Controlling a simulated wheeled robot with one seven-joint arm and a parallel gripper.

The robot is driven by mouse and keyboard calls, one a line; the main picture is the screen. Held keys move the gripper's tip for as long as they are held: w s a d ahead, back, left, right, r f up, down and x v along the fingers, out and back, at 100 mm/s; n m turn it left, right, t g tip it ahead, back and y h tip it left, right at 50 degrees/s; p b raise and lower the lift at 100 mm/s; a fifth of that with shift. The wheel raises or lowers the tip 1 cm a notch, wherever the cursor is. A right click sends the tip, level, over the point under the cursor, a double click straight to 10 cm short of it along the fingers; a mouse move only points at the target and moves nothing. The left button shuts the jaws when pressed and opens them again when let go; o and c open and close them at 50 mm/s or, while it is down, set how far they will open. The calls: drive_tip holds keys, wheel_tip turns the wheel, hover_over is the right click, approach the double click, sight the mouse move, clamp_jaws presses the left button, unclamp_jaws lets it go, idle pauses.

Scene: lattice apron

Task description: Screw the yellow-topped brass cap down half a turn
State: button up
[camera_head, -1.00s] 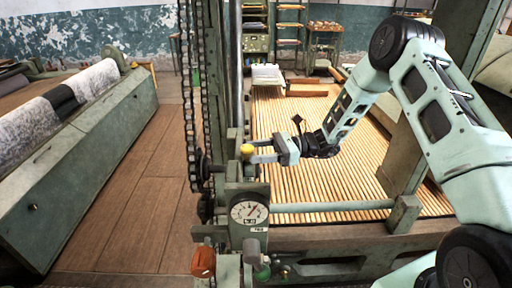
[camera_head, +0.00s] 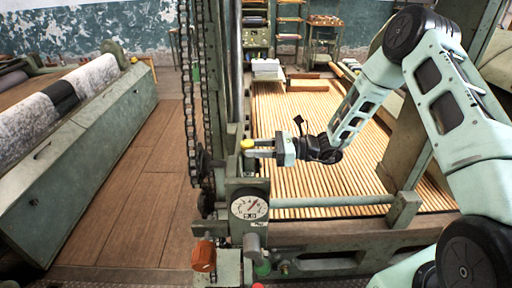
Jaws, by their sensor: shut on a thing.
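The yellow-topped cap (camera_head: 247,144) sits on top of the green machine post, above a round dial gauge (camera_head: 249,206). My gripper (camera_head: 256,149) reaches in from the right, level with the cap, and its jaws are shut on it. The yellow top shows at the fingertips; the brass side is mostly hidden by the fingers. The thread under the cap is too small to make out.
A dark chain (camera_head: 190,100) and upright column stand close left of the cap. An orange knob (camera_head: 204,256) and a grey knob (camera_head: 252,245) sit below the gauge. A wooden slatted bed (camera_head: 300,180) lies under my arm. Wooden floor is clear at left.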

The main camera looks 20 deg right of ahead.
drive_tip(key=shift+m+t+h, duration=0.3)
drive_tip(key=shift+m+t, duration=0.1)
drive_tip(key=shift+t, duration=0.2)
drive_tip(key=o, duration=1)
drive_tip(key=shift+s, duration=0.1)
drive_tip(key=b+v, duration=0.5)
drive_tip(key=v, duration=1.2)
drive_tip(key=shift+d, duration=0.2)
